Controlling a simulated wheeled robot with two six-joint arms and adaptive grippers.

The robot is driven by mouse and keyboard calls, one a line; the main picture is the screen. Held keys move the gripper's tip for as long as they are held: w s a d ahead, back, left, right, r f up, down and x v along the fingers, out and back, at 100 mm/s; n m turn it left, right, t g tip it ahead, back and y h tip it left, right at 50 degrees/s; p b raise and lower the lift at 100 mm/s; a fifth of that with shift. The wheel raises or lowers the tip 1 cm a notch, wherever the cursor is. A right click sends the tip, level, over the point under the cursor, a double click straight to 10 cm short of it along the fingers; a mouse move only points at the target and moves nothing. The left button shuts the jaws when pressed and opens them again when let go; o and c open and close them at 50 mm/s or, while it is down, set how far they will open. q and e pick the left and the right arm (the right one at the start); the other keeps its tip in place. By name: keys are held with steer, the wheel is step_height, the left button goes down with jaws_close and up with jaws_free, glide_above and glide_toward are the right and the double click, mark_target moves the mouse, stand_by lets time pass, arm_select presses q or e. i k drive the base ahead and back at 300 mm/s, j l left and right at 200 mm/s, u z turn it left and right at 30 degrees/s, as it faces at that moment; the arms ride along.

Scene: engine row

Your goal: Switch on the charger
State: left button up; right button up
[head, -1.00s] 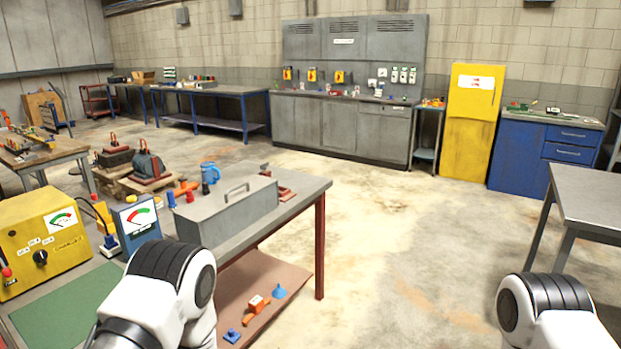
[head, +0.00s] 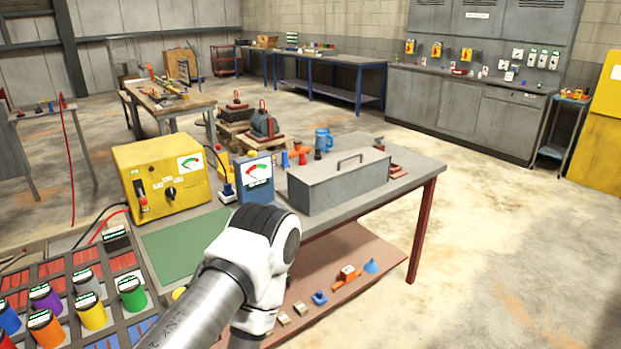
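The charger is a yellow box (head: 162,177) on the workbench left of centre in the head view. Its front has a gauge with a needle, a black knob (head: 171,193) and a red-topped switch (head: 141,194) at the left. The position of the switch is too small to tell. Red and black cables run from near its lower left side. A white and grey arm of mine reaches up from the bottom, in front of the bench and to the right of the charger. Neither gripper is in the picture.
A blue meter (head: 254,178) and a grey toolbox (head: 338,181) stand right of the charger. A green mat (head: 185,245) lies in front of it. A sectioned tray with coloured cans (head: 92,312) fills the lower left. The floor at right is clear.

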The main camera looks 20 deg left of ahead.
mark_target(144, 201)
steer(key=u, duration=1.75)
